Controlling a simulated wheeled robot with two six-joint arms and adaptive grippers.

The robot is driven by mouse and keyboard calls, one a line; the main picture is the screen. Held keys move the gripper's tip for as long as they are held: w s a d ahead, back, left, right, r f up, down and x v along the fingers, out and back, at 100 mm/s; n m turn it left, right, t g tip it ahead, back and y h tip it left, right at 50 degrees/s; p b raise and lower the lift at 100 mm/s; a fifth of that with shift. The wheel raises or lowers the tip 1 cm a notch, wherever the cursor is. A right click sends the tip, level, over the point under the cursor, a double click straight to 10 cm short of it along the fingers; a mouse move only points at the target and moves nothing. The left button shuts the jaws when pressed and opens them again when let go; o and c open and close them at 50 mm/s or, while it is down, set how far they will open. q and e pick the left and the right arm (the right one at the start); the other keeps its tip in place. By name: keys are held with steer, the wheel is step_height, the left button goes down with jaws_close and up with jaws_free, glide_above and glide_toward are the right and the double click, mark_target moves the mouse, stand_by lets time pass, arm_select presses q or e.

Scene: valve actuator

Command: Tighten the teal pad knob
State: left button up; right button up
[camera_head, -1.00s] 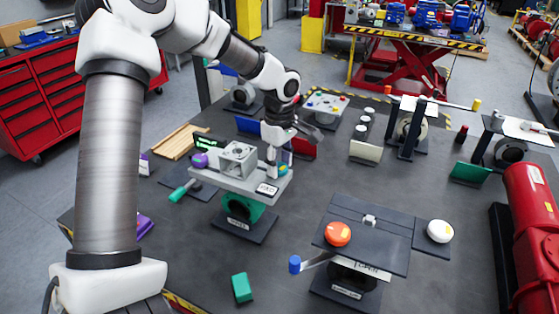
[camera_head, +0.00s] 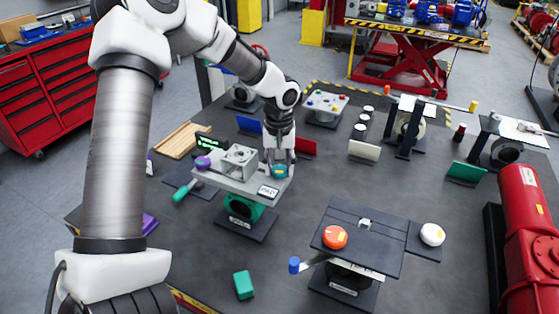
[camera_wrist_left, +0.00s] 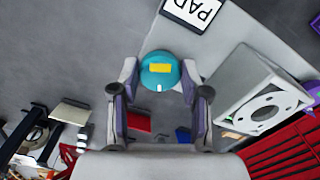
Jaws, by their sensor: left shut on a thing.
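The teal pad knob (camera_wrist_left: 160,71) is a round cap with a yellow patch and a small white mark, at the edge of a light grey plate (camera_wrist_left: 232,40). In the head view the knob (camera_head: 280,171) is at the plate's right end, partly covered by my left gripper (camera_head: 280,163). In the left wrist view my left gripper (camera_wrist_left: 160,88) has its two fingers on either side of the knob, shut on it. A "PAD" label (camera_wrist_left: 197,10) lies on the plate beside the knob. My right gripper is not in view.
A square grey housing (camera_head: 238,158) and a purple knob (camera_head: 202,163) sit on the same plate. A red panel (camera_head: 306,148) and a blue panel (camera_head: 249,125) stand behind. Another fixture with an orange knob (camera_head: 334,237) stands front right. Bare table lies between them.

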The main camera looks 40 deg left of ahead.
mark_target(279, 169)
arm_select(q)
steer(key=shift+s+f+m+p, duration=0.1)
steer(key=shift+m+p, duration=0.85)
steer(key=shift+m, duration=1.35)
steer(key=o, duration=1.1)
steer(key=shift+o, duration=0.2)
step_height(279, 169, up, 12)
steer(key=shift+w+a, duration=0.1)
steer(key=shift+w, duration=0.1)
